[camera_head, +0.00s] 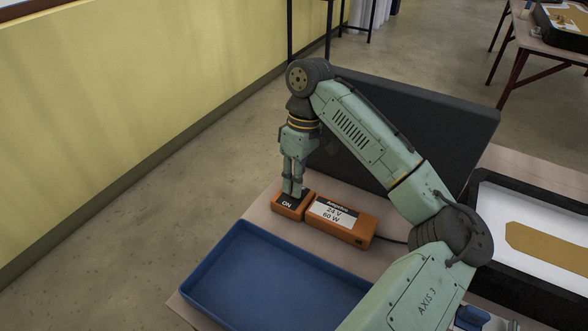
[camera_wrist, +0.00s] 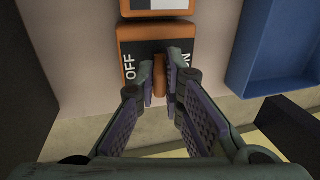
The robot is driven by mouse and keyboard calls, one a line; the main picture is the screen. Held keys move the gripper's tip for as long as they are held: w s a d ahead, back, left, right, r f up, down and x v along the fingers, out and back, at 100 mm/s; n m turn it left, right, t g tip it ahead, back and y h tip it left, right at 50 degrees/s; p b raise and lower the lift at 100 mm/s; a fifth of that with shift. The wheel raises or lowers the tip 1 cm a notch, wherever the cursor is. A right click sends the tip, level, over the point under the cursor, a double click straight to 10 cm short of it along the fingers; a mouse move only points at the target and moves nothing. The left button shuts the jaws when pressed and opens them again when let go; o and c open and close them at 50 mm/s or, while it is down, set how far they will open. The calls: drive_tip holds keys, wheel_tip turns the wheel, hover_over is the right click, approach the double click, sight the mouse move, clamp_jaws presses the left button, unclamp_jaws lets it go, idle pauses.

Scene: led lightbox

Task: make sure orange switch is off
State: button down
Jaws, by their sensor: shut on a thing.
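The orange switch (camera_head: 281,210) is a small orange box with a black face, standing on the table at the end of an orange power box. In the wrist view the switch (camera_wrist: 126,46) shows OFF on the left and ON on the right, the ON partly hidden by a finger. Its orange lever (camera_wrist: 160,74) stands between the labels; I cannot tell its exact tilt. My gripper (camera_head: 293,192) points down onto the switch. In the wrist view my gripper (camera_wrist: 161,77) has its fingers on both sides of the lever, shut on it.
The orange power box (camera_head: 358,233), marked 24 V 60 W, joins a dark cable at right. A blue tray (camera_head: 237,238) lies in front. A dark upright panel (camera_head: 440,113) stands behind. A black-framed lightbox (camera_head: 481,194) with an orange-brown shape is at right.

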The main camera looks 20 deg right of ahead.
idle(0.4)
drive_tip(key=c, duration=2)
unclamp_jaws()
drive_tip(key=v, duration=1.2)
drive_tip(key=shift+w+d, duration=0.2)
drive_tip(key=shift+s+f+y, duration=0.1)
drive_tip(key=shift+y, duration=0.2)
